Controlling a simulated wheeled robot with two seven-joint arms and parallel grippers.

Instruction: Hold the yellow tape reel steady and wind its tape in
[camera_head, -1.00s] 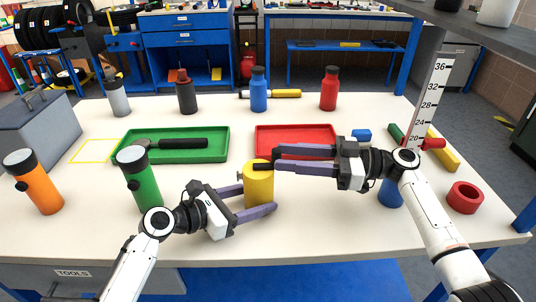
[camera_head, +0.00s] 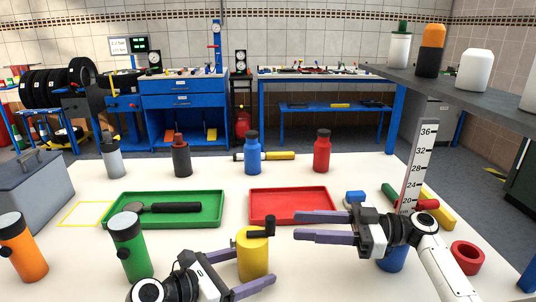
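The yellow tape reel (camera_head: 253,258) stands upright near the front middle of the table. A black crank (camera_head: 257,233) lies across its top, with an upright knob at its right end. No tape strip shows outside the reel. My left gripper (camera_head: 254,267) has one finger at the reel's left side and the other across its front, and is closed around its body; the far finger is partly hidden. My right gripper (camera_head: 296,226) is open and empty, its fingertips just right of the crank knob and apart from it.
A red tray (camera_head: 290,221) and a green tray (camera_head: 205,221) with a black-handled tool lie behind the reel. A green bottle (camera_head: 128,262) and orange bottle (camera_head: 25,262) stand at left. A blue bottle (camera_head: 391,260) is under my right arm, with a red ring (camera_head: 467,258) farther right.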

